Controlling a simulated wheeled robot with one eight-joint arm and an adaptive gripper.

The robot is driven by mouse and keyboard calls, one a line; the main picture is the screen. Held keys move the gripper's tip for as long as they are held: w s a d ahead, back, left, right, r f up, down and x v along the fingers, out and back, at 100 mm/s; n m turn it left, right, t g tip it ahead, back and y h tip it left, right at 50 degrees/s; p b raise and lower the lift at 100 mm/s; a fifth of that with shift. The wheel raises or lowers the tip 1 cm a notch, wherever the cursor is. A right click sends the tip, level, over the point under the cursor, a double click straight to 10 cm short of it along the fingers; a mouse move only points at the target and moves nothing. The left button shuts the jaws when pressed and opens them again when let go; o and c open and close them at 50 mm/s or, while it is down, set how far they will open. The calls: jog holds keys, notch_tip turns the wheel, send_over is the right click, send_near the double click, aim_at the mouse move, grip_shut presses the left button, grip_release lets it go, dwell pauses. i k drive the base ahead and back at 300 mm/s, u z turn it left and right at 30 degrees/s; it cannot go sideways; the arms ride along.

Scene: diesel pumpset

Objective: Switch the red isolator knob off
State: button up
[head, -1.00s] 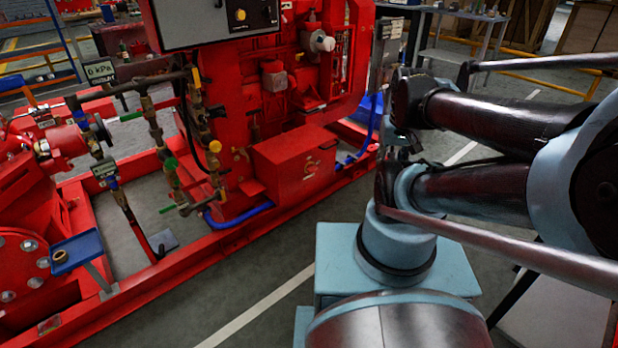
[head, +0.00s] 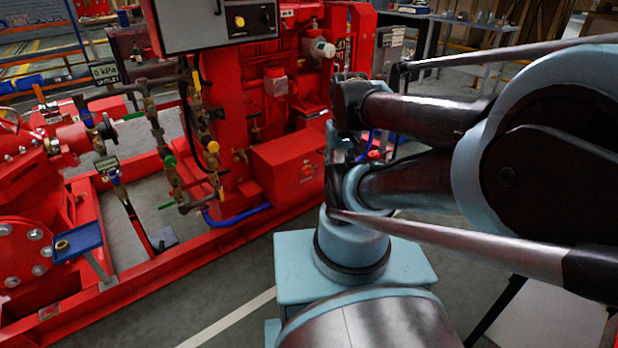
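I cannot make out the red isolator knob for certain. A small red piece (head: 375,154) shows beside blue piping, just right of my arm's near joints, but it is too small to identify. The red diesel pumpset (head: 240,110) fills the left and middle of the head view. Its grey control panel (head: 190,28) at the top carries a yellow knob (head: 239,21) and a dark knob. My arm crosses the right half and hides part of the pumpset's right end. My gripper is not visible.
A red box (head: 285,170) sits on the pumpset's base frame. Pipes and valves (head: 165,150) stand left of it, and a blue tray (head: 77,243) is at lower left. A grey box (head: 387,52) and a workbench (head: 470,22) are behind. Floor is clear in front of the frame.

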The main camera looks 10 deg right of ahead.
aim_at(307, 171)
jog(key=u, duration=0.1)
jog(key=i, duration=0.5)
jog(key=z, duration=1)
jog(key=k, duration=0.75)
jog(key=u, duration=1.75)
